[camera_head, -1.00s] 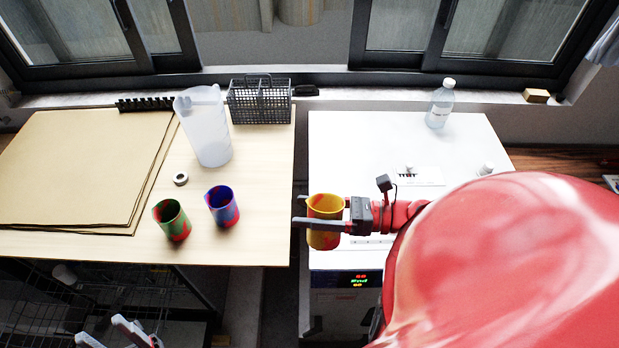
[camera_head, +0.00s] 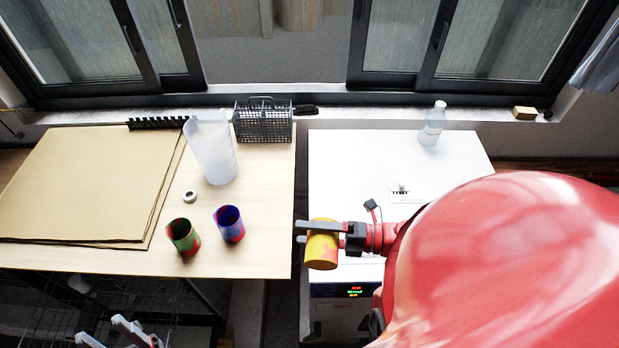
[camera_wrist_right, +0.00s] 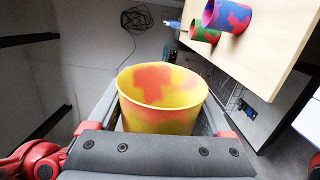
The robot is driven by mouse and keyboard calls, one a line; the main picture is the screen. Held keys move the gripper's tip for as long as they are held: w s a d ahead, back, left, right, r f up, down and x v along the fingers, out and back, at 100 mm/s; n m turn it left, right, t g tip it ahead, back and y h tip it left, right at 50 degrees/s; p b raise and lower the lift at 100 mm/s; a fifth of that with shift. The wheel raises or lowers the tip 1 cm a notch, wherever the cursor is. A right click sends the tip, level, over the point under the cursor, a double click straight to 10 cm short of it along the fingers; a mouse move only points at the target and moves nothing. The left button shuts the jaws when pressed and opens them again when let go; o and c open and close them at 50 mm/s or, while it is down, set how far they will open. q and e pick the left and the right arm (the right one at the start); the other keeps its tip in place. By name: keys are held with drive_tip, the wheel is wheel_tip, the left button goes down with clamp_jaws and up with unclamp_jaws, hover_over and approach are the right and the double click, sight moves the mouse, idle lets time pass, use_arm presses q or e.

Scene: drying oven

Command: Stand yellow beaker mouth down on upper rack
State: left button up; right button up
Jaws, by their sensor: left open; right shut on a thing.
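No upper rack can be made out; the oven's inside is hidden. My left gripper (camera_head: 135,332) is open and empty, low at the bottom left.
A green-red beaker (camera_head: 184,238) and a blue-red beaker (camera_head: 230,225) stand near the wooden table's (camera_head: 265,185) front edge. Behind them are a white jug (camera_head: 212,150), a tape roll (camera_head: 190,196) and a grey basket (camera_head: 263,122). A clear bottle (camera_head: 432,125) stands on the oven. Wire racking (camera_head: 35,305) is below the table.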

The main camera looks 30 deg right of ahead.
drive_tip(key=shift+f+m, duration=0.1)
drive_tip(key=shift+m, duration=0.3)
drive_tip(key=shift+w+a+r+m+p, duration=0.1)
drive_tip(key=shift+r+m+p, duration=0.3)
drive_tip(key=shift+m+p, duration=0.75)
drive_tip(key=shift+f+m, duration=0.3)
drive_tip(key=shift+m, duration=0.85)
drive_tip(key=shift+f+m, duration=0.1)
drive_tip(key=shift+m, duration=2.1)
